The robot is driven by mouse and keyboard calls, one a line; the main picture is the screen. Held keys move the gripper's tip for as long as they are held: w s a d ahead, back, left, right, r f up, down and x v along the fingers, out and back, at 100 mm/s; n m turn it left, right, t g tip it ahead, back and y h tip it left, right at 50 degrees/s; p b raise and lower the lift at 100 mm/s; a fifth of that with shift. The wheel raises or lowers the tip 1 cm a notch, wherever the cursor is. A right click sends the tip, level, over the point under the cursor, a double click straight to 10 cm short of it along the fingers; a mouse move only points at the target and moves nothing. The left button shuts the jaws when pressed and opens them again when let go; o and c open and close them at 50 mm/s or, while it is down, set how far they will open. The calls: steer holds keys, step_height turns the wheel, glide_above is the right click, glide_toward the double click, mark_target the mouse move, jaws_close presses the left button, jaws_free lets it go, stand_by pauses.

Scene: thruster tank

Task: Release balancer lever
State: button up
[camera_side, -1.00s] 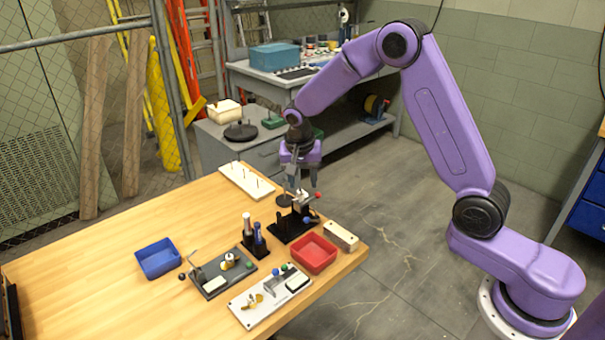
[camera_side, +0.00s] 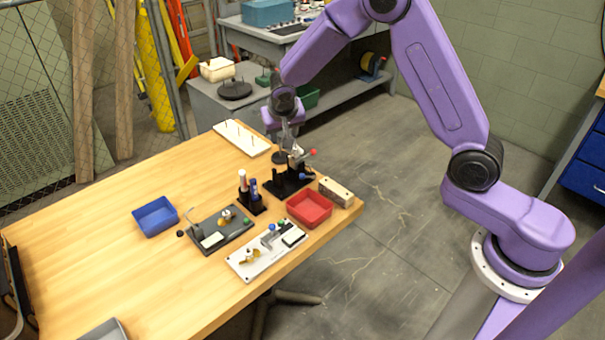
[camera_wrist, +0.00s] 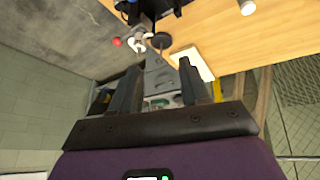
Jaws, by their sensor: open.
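The black fixture (camera_side: 285,184), which appears to be the balancer, stands near the far right edge of the wooden table. It carries a light metal clamp-like part, a dark round disc (camera_side: 279,158), a red ball knob (camera_side: 313,152) and a blue knob (camera_side: 305,176). I cannot tell which knob belongs to the balancer lever. My gripper (camera_side: 287,140) hangs above the disc side of the fixture, open and empty. In the wrist view its fingers (camera_wrist: 157,85) are spread apart, with the disc (camera_wrist: 161,41) and red knob (camera_wrist: 117,41) beyond their tips.
A red tray (camera_side: 309,208) and a wooden block (camera_side: 336,192) sit close to the fixture. A holder with upright tubes (camera_side: 251,195), two plates with small parts (camera_side: 220,232) (camera_side: 266,251), a blue tray (camera_side: 156,216) and a white pegged board (camera_side: 242,138) are nearby.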

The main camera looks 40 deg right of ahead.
steer(key=s+a+f+n+t+y, duration=0.1)
steer(key=a+f+n+y, duration=0.15)
steer(key=a+n, duration=0.3)
steer(key=s+a+f+n+y, duration=0.2)
steer(key=a+f+n, duration=0.2)
steer(key=a, duration=0.3)
steer(key=s+a+f+n+g, duration=0.1)
steer(key=s+f+n+g, duration=0.1)
steer(key=s, duration=0.3)
steer(key=s+a+f+n+g, duration=0.2)
steer(key=s, duration=0.3)
steer(key=s+a+f+n+g, duration=0.1)
steer(key=s+f+n+g, duration=0.1)
steer(key=s, duration=0.3)
steer(key=shift+a+f+n, duration=0.15)
steer(key=shift+f+n, duration=0.4)
steer(key=shift+f, duration=0.05)
steer(key=s+d+f+n+g+h, duration=0.1)
steer(key=s+d+n+g+h, duration=0.2)
steer(key=s+d+n+h, duration=0.5)
steer(key=d+r+n+t+h, duration=0.3)
steer(key=d+n+t+h, duration=0.1)
steer(key=d, duration=0.4)
steer(key=n+t+y, duration=0.3)
steer(key=n+t, duration=0.6)
steer(key=t, duration=0.2)
glide_toward(303, 177)
steer(key=x, duration=0.8)
steer(key=shift+w+d+f, duration=0.15)
steer(key=shift+w, duration=0.15)
